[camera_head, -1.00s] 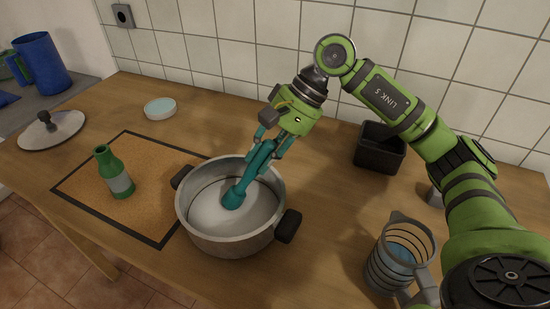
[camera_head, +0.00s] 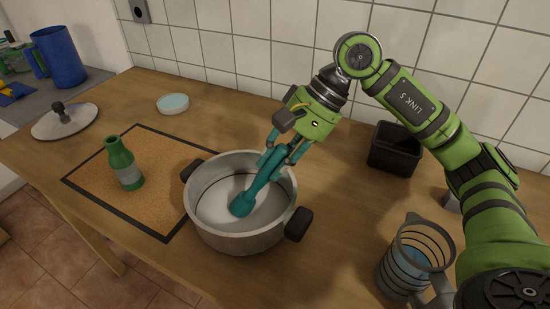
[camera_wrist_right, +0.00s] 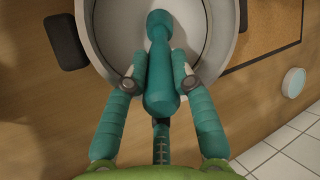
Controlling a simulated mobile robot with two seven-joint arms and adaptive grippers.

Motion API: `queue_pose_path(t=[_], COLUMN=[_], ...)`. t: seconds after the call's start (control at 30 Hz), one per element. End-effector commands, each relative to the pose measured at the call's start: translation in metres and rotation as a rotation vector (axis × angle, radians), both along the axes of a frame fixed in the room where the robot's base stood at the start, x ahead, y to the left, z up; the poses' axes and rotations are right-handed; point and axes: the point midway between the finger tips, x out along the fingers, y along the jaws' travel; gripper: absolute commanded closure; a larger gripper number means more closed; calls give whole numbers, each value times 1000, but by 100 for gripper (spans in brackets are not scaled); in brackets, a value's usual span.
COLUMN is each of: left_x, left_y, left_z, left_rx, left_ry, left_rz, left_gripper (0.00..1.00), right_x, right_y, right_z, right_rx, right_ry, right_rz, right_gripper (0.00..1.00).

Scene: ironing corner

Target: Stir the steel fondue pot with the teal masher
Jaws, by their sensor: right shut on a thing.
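The steel fondue pot (camera_head: 240,237) stands on the wooden table with dark side handles, and its light inside shows. The teal masher (camera_head: 258,188) is tilted, with its lower end inside the pot. My right gripper (camera_head: 278,158) is above the pot's back rim and is shut on the masher's upper part. In the right wrist view the masher (camera_wrist_right: 158,75) runs between both fingers into the pot (camera_wrist_right: 222,50). Whether the masher's tip touches the pot floor I cannot tell. My left gripper is not in view.
A green bottle (camera_head: 124,165) stands on a cork mat (camera_head: 85,181) left of the pot. A lid (camera_head: 66,123) and a round dish (camera_head: 173,103) lie farther back. A black bin (camera_head: 394,152) and a measuring jug (camera_head: 405,268) stand at right. The tiled wall (camera_head: 270,50) closes the back.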

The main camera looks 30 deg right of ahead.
Motion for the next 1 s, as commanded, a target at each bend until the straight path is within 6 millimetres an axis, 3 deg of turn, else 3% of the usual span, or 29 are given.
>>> queue_pose_path(t=[1.0], left_x=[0], left_y=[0], left_z=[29], left_rx=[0], left_ry=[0], left_rz=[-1], left_gripper=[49], right_x=[-5], right_y=[-43], right_z=[65], right_rx=[0], right_ry=[-1], right_rz=[-1], right_gripper=[100])
